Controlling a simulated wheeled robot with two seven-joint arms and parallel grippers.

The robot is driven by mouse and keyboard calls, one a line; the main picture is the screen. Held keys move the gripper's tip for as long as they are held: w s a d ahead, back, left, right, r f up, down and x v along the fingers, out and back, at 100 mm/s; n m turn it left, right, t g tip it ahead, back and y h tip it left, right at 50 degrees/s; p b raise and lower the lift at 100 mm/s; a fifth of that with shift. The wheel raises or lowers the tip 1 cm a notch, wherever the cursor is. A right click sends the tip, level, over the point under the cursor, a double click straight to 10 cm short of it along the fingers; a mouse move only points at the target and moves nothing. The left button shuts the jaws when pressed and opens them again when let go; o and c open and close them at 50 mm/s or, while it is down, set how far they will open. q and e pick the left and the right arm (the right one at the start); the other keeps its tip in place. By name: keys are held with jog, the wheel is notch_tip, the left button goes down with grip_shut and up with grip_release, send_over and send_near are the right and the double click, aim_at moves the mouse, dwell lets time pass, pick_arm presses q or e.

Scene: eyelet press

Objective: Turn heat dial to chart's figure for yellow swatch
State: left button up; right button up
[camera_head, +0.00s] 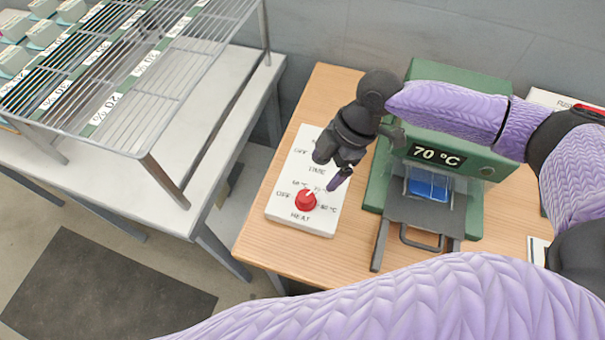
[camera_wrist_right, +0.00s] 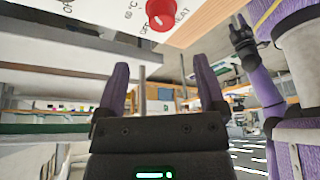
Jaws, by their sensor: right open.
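The red heat dial (camera_head: 306,201) sits at the near end of a white control panel (camera_head: 280,200). Its white pointer mark slants to the upper right. OFF, 60 °C and 80 °C labels surround it; one label is partly hidden. The press display (camera_head: 437,155) reads 70 °C. My right gripper (camera_head: 340,180) is open and empty, above and beside the dial, apart from it. In the right wrist view, the dial (camera_wrist_right: 160,13) lies beyond the open fingers (camera_wrist_right: 160,75). No yellow swatch or readable chart is visible.
The green press (camera_head: 470,90) stands right of the panel, with a blue piece (camera_head: 428,185) inside and a dark tray with a handle in front. A wire rack (camera_head: 180,75) stands on the left bench. My purple left arm crosses the foreground.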

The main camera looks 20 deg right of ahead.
aim_at(306, 196)
jog(key=x, duration=0.4)
jog(key=b+x, duration=0.1)
jog(key=x, duration=0.3)
jog(key=shift+s+a+f, duration=0.15)
jog(key=shift+s+f, duration=0.1)
jog(key=shift+f, duration=0.1)
jog(key=shift+a+f, duration=0.15)
jog(key=shift+f, duration=0.15)
pick_arm(q)
jog(key=shift+s+d+f, duration=0.3)
jog(key=shift+s+f, duration=0.15)
jog(key=shift+f, duration=0.3)
pick_arm(e)
jog(key=shift+c, duration=0.3)
jog(key=c, duration=0.7)
grip_shut()
pick_arm(q)
jog(key=shift+a, duration=0.35)
pick_arm(e)
jog(key=shift+r, duration=0.1)
